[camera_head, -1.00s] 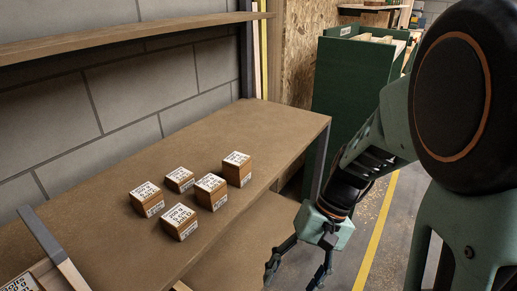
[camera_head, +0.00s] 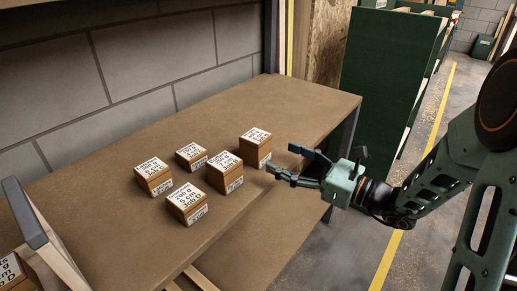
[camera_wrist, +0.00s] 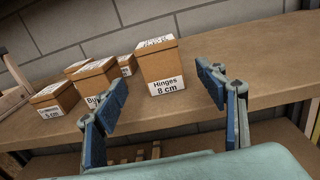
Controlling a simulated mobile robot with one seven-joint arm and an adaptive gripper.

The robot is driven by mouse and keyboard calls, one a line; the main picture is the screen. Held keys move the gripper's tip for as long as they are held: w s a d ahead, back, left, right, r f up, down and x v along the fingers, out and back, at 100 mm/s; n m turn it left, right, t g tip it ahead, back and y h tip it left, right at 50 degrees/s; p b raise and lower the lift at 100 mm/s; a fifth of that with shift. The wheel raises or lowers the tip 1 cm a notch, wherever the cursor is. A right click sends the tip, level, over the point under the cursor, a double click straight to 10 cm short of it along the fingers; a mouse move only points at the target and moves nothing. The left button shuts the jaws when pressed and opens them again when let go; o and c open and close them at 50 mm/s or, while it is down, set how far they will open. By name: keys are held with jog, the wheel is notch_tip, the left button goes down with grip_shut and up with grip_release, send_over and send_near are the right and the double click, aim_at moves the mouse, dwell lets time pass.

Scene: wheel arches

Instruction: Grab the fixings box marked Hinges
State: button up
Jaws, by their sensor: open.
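The fixings box marked Hinges (camera_wrist: 161,66) is brown with a white front label reading "Hinges 8 cm". It stands upright on the workbench, ahead of my gripper in the wrist view. In the head view it appears to be the rightmost box (camera_head: 255,148), the one closest to my fingertips. My gripper (camera_head: 282,160) is open and empty, just right of that box. In the wrist view its two blue-padded fingers (camera_wrist: 163,97) stand apart, with the Hinges box between and beyond them. The box is not held.
Several similar boxes stand left of it, including the nearest neighbour (camera_head: 224,173) and a front box (camera_head: 187,204). The wooden workbench (camera_head: 120,240) has bare room behind and right of the boxes. A block wall (camera_head: 140,70) runs behind. A green cabinet (camera_head: 390,70) stands at the right.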

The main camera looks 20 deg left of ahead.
aim_at(256, 144)
jog(key=b+x, duration=0.2)
jog(key=x, duration=0.7)
jog(key=shift+w+a, duration=0.15)
jog(key=shift+a, duration=0.05)
jog(key=shift+c, duration=0.2)
jog(key=c, duration=1.5)
jog(key=shift+c, duration=0.6)
jog(key=shift+r, duration=0.1)
